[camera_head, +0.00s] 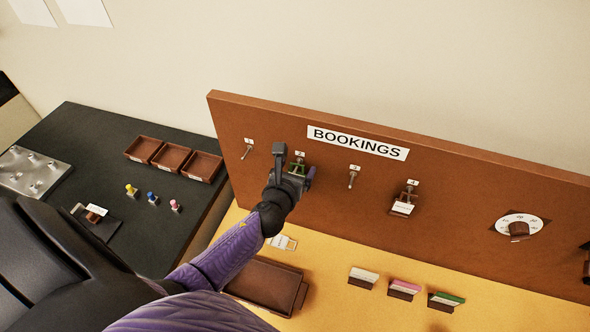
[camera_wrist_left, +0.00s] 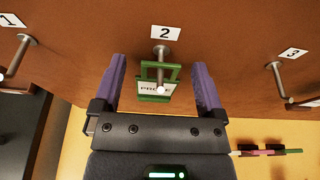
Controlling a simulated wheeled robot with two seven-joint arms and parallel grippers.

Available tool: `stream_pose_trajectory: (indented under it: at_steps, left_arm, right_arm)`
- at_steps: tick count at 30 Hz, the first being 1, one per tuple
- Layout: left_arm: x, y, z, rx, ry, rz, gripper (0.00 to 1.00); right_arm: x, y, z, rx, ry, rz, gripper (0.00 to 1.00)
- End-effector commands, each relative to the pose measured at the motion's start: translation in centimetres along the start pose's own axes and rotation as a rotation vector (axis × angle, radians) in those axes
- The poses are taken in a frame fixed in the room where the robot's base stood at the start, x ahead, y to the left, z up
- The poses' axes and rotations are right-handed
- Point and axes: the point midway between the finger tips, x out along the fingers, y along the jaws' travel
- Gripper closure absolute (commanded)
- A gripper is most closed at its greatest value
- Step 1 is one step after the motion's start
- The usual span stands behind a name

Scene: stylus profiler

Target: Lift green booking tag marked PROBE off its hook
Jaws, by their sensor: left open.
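The green tag marked PROBE (camera_wrist_left: 155,88) hangs on hook 2 (camera_wrist_left: 161,52) of the brown board. In the left wrist view it sits between the two purple fingers of my left gripper (camera_wrist_left: 158,85), which are open, with a gap on each side. In the head view my left gripper (camera_head: 293,167) is in front of hook 2 and hides part of the green tag (camera_head: 299,166). My right gripper is not in view.
The BOOKINGS board (camera_head: 460,180) has other hooks, one holding a white-and-brown tag (camera_head: 402,208). A dial (camera_head: 519,228) is at its right. Below, a yellow table (camera_head: 340,312) holds several coloured tags (camera_head: 404,289) and a brown tray (camera_head: 262,284). A dark table (camera_head: 125,240) stands left.

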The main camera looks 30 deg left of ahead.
Motion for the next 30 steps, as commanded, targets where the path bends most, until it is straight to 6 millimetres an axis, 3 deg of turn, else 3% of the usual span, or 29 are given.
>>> stream_pose_trajectory:
  at_steps: [4,5,17,18,19,25,30]
  left_arm:
    - [-0.03,0.01,0.02,0.000,0.000,0.000,0.09]
    - [-0.03,0.01,0.02,0.000,0.000,0.000,0.13]
    - [-0.06,0.03,0.01,0.000,0.000,0.001,0.98]
    - [-0.06,0.03,0.01,0.000,0.000,0.001,1.00]
    - [-0.06,0.02,0.01,0.000,0.000,0.001,0.58]
    - [-0.06,0.03,0.01,0.000,0.000,0.001,1.00]
    - [-0.06,0.03,0.00,0.000,0.000,0.001,1.00]
  right_arm:
    - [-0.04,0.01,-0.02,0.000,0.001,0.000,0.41]
    - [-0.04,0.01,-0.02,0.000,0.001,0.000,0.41]
    - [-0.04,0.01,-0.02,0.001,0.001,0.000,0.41]
    - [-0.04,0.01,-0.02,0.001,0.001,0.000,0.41]
    - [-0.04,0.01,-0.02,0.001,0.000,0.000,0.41]
    - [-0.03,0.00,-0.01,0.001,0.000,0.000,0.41]
    - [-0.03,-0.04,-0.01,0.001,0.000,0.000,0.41]
